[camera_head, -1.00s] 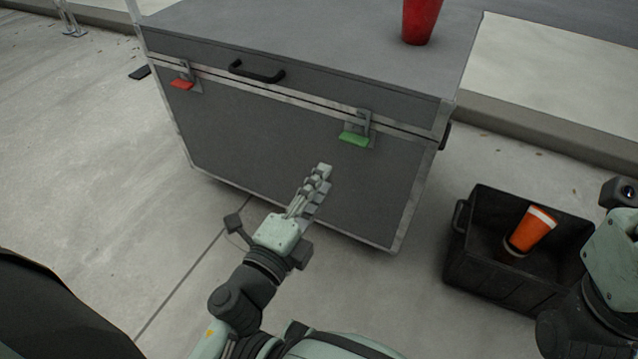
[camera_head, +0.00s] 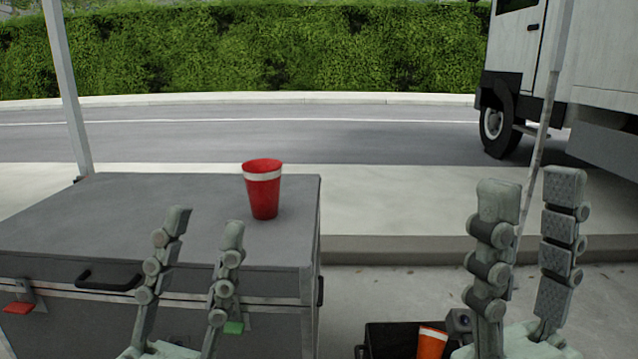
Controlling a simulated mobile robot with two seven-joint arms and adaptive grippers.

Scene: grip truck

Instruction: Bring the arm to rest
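My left gripper (camera_head: 205,228) is raised in front of the grey case, fingers pointing up and apart, with nothing between them. My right gripper (camera_head: 530,198) is raised at the right, its two fingers upright with a gap between them and nothing held. Both grippers are open. The arms behind them are mostly out of the picture below.
A red cup (camera_head: 263,194) with a white band stands on the grey case (camera_head: 110,215). A black crate (camera_head: 385,338) holding an orange cup (camera_head: 431,342) sits on the ground. A white truck (camera_head: 610,60) stands at the right. A pale pole crosses behind my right gripper.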

